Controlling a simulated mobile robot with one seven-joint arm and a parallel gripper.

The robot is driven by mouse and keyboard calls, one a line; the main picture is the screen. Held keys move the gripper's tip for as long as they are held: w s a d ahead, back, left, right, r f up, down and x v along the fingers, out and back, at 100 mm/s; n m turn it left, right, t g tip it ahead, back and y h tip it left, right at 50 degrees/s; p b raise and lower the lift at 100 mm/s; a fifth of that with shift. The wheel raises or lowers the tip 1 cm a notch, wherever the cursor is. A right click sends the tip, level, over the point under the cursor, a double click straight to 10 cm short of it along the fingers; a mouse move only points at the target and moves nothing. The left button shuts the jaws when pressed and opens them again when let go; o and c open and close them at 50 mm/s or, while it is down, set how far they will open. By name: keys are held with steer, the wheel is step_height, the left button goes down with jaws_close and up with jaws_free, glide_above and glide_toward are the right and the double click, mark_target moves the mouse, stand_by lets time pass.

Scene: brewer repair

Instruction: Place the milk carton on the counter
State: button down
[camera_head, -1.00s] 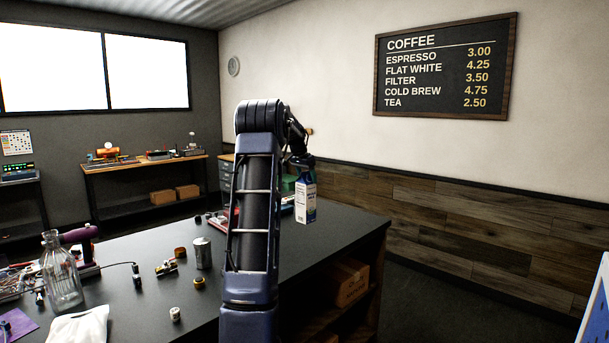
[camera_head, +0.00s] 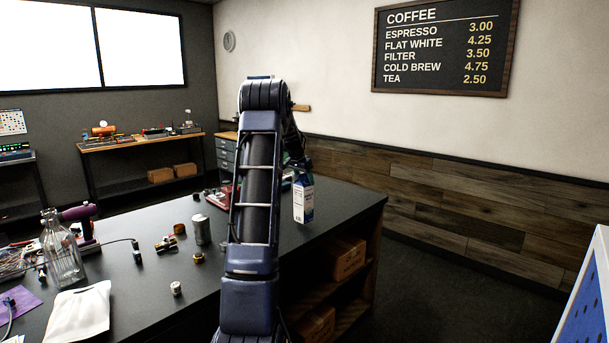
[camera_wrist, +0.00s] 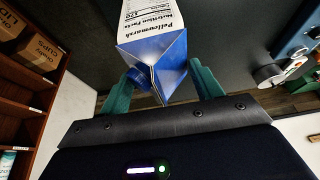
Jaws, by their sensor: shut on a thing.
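The milk carton (camera_head: 303,203) is white and blue, with its printed side showing. It hangs below my gripper (camera_head: 298,165), over the right part of the dark counter (camera_head: 340,207) in the head view, tilted slightly. I cannot tell whether its base touches the counter. In the wrist view, the blue folded top of the carton (camera_wrist: 158,62) and its blue cap sit between the green fingers of my gripper (camera_wrist: 162,88), which are shut on it. My arm hides part of the counter in the head view.
A glass bottle (camera_head: 62,255), a white bag (camera_head: 78,313), a metal can (camera_head: 202,230) and small parts crowd the counter's left side. Cardboard boxes (camera_head: 347,257) sit on shelves under its right end. The counter top around the carton looks clear.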

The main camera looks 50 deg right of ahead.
steer(key=shift+f, duration=1.15)
steer(key=shift+c, duration=1.5)
jaws_free()
